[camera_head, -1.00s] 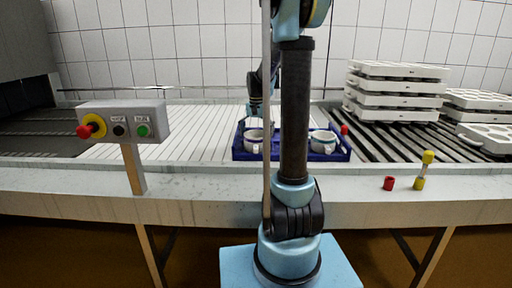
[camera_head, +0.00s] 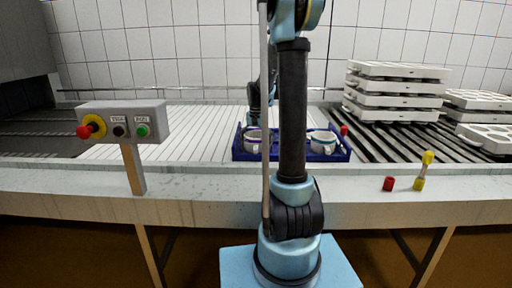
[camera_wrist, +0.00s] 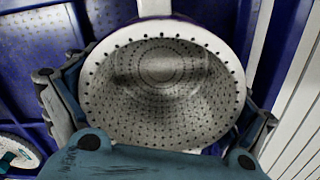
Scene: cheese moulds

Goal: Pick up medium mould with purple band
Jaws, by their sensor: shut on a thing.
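A white perforated mould (camera_head: 252,145) with a purplish band near its top is in the left part of a blue crate (camera_head: 292,158). In the wrist view the mould (camera_wrist: 165,90) fills the middle, its round open mouth facing the camera; its band is mostly hidden there. My gripper (camera_wrist: 158,105) has one finger on each side of the mould and is shut on it. In the head view my gripper (camera_head: 254,120) is right at the top of this mould. I cannot tell whether the mould is off the crate floor. Another mould (camera_head: 322,146) with a teal band is at the crate's right.
The crate stands on a slatted conveyor (camera_head: 180,145). A stack of white mould trays (camera_head: 395,95) stands at the right. A control box (camera_head: 125,122) with buttons is at the left. My own arm column hides the crate's middle.

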